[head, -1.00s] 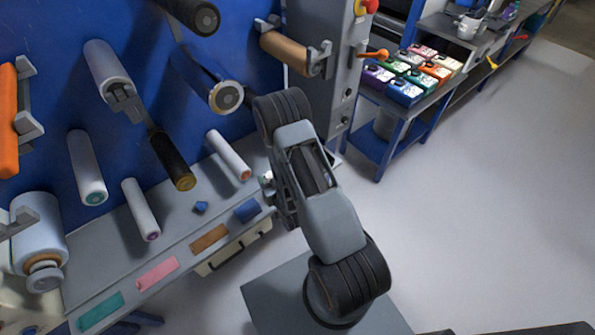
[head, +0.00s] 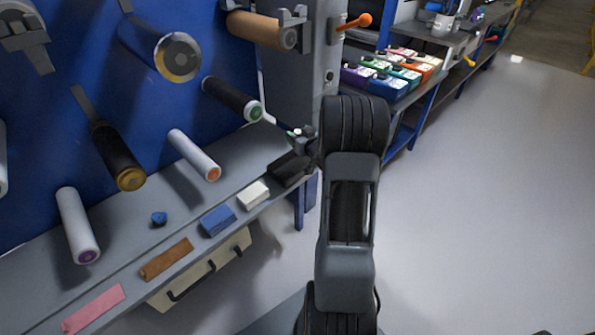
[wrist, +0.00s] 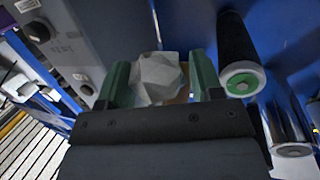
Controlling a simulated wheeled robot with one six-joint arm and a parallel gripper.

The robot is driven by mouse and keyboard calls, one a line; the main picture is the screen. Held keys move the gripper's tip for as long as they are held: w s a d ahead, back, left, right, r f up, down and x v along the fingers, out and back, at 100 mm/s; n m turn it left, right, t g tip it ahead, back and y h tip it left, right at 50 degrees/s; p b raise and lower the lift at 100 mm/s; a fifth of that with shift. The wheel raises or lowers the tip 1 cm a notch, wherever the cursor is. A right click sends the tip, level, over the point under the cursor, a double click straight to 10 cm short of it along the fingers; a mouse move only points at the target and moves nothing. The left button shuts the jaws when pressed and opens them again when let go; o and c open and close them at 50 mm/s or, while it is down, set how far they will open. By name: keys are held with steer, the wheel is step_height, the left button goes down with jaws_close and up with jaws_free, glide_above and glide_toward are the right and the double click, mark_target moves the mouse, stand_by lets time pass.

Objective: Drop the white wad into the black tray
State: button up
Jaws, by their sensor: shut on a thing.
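The white wad (wrist: 158,80), a crumpled faceted lump, is between the two green fingers of my gripper (wrist: 161,72) in the wrist view. The fingers are shut on it. In the head view my gripper (head: 300,138) is above the far right end of the grey bench, and the wad is too small there to make out clearly. The black tray (head: 290,167) sits at that end of the bench, just below my gripper in the picture. My wrist partly hides the tray's right end. The tray is not clearly seen in the wrist view.
White (head: 254,195), blue (head: 218,220), brown (head: 166,259) and pink (head: 93,309) trays line the bench's front edge. A blue wad (head: 159,218) lies on the bench. Several rollers stick out from the blue panel, including a black one with a green end (head: 232,98) close to my gripper.

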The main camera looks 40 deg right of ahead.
step_height(320, 180, down, 6)
steer(key=b, duration=0.4)
steer(key=shift+d, duration=0.1)
steer(key=o, duration=1)
steer(key=shift+s+r, duration=0.1)
steer(key=shift+s, duration=0.05)
steer(key=s, duration=0.4)
steer(key=s+r+p, duration=0.1)
steer(key=s, duration=0.4)
steer(key=s+a+r+p, duration=0.1)
steer(key=s, duration=0.3)
steer(key=shift+s+a, duration=0.1)
steer(key=shift+s, duration=0.1)
